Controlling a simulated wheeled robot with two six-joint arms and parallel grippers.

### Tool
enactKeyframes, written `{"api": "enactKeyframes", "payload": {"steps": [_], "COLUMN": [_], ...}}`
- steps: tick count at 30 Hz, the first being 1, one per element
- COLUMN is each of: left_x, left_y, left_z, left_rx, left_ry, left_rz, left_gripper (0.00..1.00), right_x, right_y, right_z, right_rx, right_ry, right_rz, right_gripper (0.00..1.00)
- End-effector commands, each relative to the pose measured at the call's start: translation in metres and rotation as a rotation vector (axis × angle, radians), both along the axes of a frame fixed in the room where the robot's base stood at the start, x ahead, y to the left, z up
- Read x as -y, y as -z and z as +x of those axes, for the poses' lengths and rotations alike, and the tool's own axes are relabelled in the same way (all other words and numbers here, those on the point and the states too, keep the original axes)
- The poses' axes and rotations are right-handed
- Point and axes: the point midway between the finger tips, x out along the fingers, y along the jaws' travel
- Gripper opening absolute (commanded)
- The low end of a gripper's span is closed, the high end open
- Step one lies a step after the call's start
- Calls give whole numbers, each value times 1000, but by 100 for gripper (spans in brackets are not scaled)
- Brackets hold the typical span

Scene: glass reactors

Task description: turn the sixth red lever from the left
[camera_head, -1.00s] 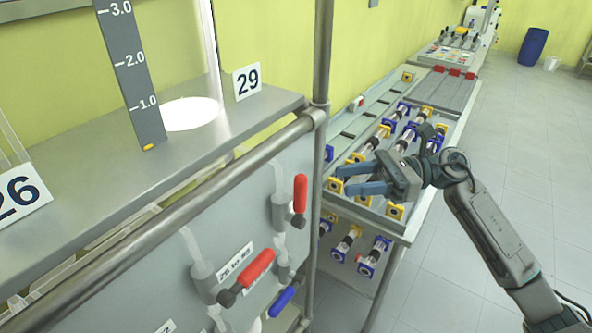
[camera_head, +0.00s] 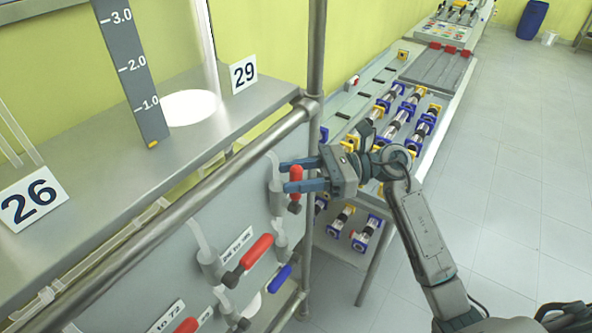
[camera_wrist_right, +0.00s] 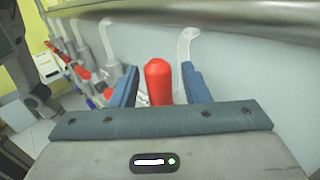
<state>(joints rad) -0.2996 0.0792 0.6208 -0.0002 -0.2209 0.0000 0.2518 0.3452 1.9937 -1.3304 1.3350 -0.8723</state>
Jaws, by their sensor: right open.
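A red lever (camera_head: 296,180) stands upright on the grey panel near its right end, below the pipe rail. It also shows in the right wrist view (camera_wrist_right: 158,82), between the two blue fingers. My right gripper (camera_head: 296,175) is open, its fingers on either side of this lever, with a gap to each finger in the wrist view. A second red lever (camera_head: 257,251) lies slanted lower on the panel, and part of another red lever (camera_head: 187,325) shows at the bottom edge. My left gripper is not in view.
A blue lever (camera_head: 280,278) sits below the red ones. A metal pipe rail (camera_head: 190,195) runs above the panel, and an upright pipe (camera_head: 315,60) stands beside my gripper. A bench with glass tubes (camera_head: 395,125) is behind.

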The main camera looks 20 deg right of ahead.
Motion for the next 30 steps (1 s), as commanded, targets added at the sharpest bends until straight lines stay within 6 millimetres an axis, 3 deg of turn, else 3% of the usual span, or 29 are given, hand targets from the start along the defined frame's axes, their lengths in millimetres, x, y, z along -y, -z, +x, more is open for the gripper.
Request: {"api": "enactKeyframes", "payload": {"steps": [8, 12, 15, 23, 30], "left_x": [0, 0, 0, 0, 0], "left_y": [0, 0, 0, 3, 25], "left_z": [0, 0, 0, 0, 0], "left_rx": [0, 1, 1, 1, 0], "left_ry": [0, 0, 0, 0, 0], "left_rz": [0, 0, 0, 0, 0], "left_gripper": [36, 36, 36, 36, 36], "right_x": [-1, -1, -1, 0, 6], "right_y": [0, 0, 0, 2, 7], "right_z": [0, 0, 0, 1, 5], "right_rx": [0, 0, 0, -5, -57], "right_ry": [0, 0, 0, 0, 0], "right_rz": [0, 0, 0, 8, 76], "right_gripper": [42, 15, 0, 0, 0]}}
